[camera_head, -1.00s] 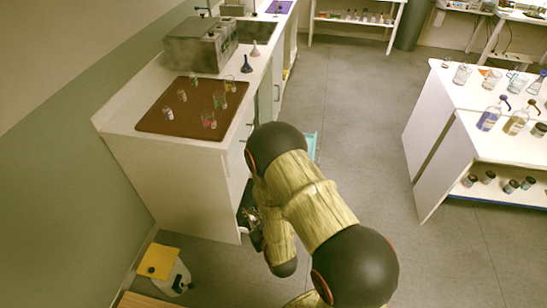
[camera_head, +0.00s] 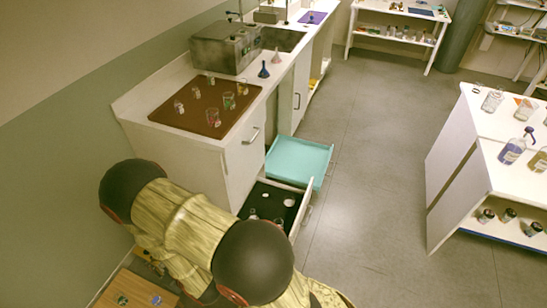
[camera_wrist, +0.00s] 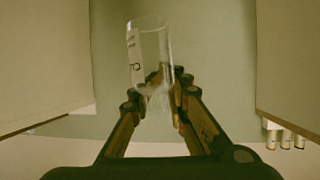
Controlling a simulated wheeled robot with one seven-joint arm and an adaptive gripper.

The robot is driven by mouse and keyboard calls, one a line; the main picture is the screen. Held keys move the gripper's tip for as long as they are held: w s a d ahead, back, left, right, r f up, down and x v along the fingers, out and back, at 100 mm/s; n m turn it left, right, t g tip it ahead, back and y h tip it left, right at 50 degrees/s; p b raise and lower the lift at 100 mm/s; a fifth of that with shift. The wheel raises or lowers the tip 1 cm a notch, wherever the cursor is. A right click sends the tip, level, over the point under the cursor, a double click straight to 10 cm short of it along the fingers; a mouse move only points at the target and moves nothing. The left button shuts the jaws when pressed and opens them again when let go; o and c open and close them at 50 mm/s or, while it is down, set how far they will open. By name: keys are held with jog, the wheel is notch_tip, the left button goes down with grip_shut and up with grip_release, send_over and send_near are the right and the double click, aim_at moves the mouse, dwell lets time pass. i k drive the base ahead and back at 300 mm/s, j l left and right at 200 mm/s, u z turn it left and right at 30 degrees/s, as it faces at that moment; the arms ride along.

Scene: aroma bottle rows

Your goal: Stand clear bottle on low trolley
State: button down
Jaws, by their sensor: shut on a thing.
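The clear bottle (camera_wrist: 150,45) shows in the wrist view as a transparent cylinder with dark marks on its side. My gripper (camera_wrist: 158,84) is shut on it, with the bottle reaching up past the fingertips. In the head view my arm covers the lower left and I cannot make out the gripper or the bottle. A low wooden top (camera_head: 112,285), which looks like the low trolley, shows at the bottom left edge, partly cut off and partly behind my arm. Small round items sit on it.
A drawer with a black inside (camera_head: 262,196) stands open at the counter's base and holds a few items. A teal drawer (camera_head: 300,158) is open behind it. A brown board (camera_head: 190,122) with glassware lies on the counter. Clear floor (camera_head: 370,190) lies to the right.

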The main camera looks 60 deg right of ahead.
aim_at(299, 170)
jog(key=k+l, duration=0.1)
jog(key=l, duration=0.45)
jog(key=k+l, duration=0.1)
jog(key=l, duration=0.95)
jog(key=k+l, duration=0.15)
jog(key=l, duration=0.35)
jog(key=k+l, duration=0.1)
jog(key=l, duration=0.45)
jog(key=i+l, duration=0.1)
jog(key=l, duration=0.4)
jog(key=i+l, duration=0.1)
jog(key=l, duration=0.4)
jog(key=i, duration=0.15)
